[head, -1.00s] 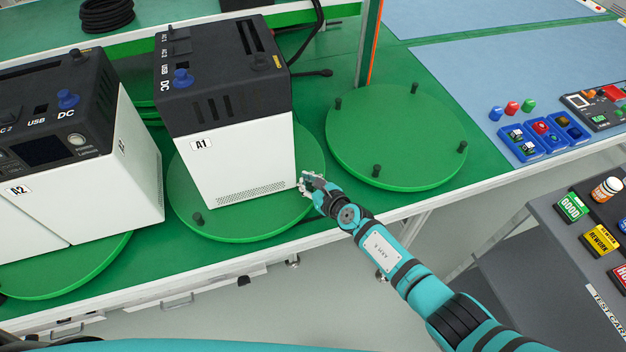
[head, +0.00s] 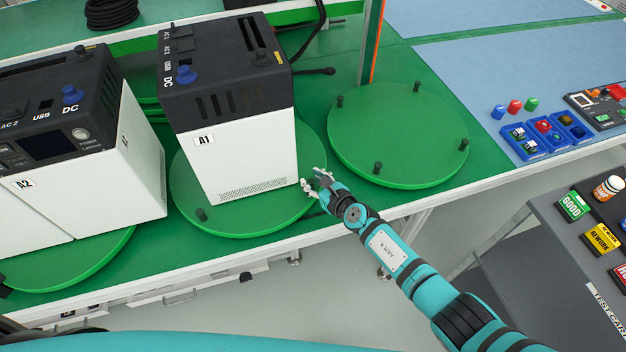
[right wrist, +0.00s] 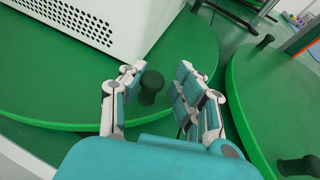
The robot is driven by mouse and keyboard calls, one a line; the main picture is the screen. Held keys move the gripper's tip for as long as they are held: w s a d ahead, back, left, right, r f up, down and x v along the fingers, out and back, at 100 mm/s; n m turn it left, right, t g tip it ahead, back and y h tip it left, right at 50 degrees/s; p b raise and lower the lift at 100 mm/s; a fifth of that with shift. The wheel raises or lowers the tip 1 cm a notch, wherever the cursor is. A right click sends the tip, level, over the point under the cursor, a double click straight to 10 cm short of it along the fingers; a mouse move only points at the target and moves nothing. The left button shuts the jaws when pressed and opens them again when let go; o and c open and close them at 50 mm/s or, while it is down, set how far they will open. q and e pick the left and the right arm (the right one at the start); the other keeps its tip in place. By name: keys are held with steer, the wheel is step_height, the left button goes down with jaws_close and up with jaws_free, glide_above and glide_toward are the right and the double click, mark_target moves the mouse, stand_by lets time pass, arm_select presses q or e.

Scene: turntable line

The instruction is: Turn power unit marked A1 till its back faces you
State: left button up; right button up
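Power unit A1 (head: 237,120) is a white box with a black top, upright on a round green turntable (head: 186,199). Its A1 label, vents and blue DC knob show in the head view. My right gripper (head: 313,183) is at the turntable's right front rim, beside the unit's lower corner. In the right wrist view, the gripper (right wrist: 157,76) is open. A dark peg (right wrist: 151,88) of the turntable stands between its fingers, with gaps visible on both sides. The unit's vented lower side (right wrist: 90,22) is just beyond the fingers. My left gripper is not in view.
Unit A2 (head: 135,150) stands close on the left, on its own turntable (head: 75,262). An empty turntable (head: 395,130) with several pegs is on the right. An upright post (head: 371,45) stands behind, between the turntables. A grey cart (head: 565,255) with labelled blocks is at far right.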

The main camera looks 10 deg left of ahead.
steer(key=shift+a+r, duration=0.15)
steer(key=shift+s+r, duration=0.15)
steer(key=shift+s, duration=0.15)
steer(key=v, duration=1.1)
steer(key=shift+d, duration=0.4)
